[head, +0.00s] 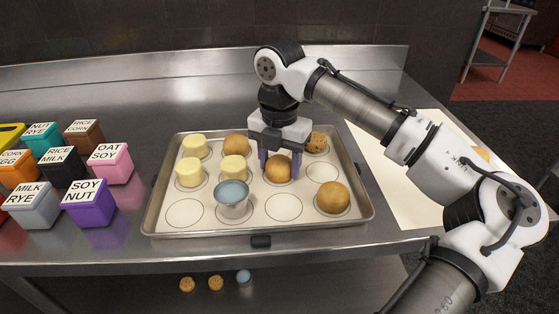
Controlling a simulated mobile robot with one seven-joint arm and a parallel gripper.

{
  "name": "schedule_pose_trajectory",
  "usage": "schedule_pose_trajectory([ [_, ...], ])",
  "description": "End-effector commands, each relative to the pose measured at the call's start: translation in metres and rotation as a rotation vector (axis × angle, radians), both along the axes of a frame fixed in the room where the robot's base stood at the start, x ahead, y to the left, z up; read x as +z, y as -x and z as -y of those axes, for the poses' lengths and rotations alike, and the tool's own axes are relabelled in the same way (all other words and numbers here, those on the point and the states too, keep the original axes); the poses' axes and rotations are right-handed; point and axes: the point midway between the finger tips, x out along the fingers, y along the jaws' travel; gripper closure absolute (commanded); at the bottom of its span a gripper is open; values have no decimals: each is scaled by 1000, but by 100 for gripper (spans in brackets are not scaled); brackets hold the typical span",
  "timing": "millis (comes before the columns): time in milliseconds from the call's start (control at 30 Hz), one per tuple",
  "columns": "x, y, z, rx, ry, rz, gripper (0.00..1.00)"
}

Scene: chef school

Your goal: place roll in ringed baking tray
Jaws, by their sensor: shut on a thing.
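The ringed baking tray (254,229) lies on the steel counter, its liner printed with circles. My gripper (279,170) points down over the tray's middle right, its purple fingers shut on a brown roll (277,169). The roll is at a ring position in the middle row; I cannot tell whether it touches the tray. Another roll (332,197) sits at the front right, and one (236,145) at the back. A darker speckled bun (316,143) sits at the back right, partly behind my gripper. Rings at the front left, front middle and right of the held roll are empty.
Labelled colored boxes (88,203) crowd the counter's left. A cream sheet (403,195) lies to the right under my arm. Small round items (215,283) show below the counter.

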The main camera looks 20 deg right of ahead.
Motion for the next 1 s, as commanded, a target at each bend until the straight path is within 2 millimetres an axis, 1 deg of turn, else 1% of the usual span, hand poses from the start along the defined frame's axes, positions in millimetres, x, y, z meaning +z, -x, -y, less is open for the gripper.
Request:
schedule_pose_trajectory([
  [200,-2,0,0,1,-1,-1,69],
  [233,-2,0,0,0,-1,-1,45],
  [400,-2,0,0,0,1,-1,25],
  [667,-1,0,0,0,1,-1,25],
  [767,2,0,0,-1,1,0,25],
  [867,16,-1,0,0,0,3,25],
  [967,36,-1,0,0,-1,2,25],
  [1000,46,-1,0,0,0,3,25],
])
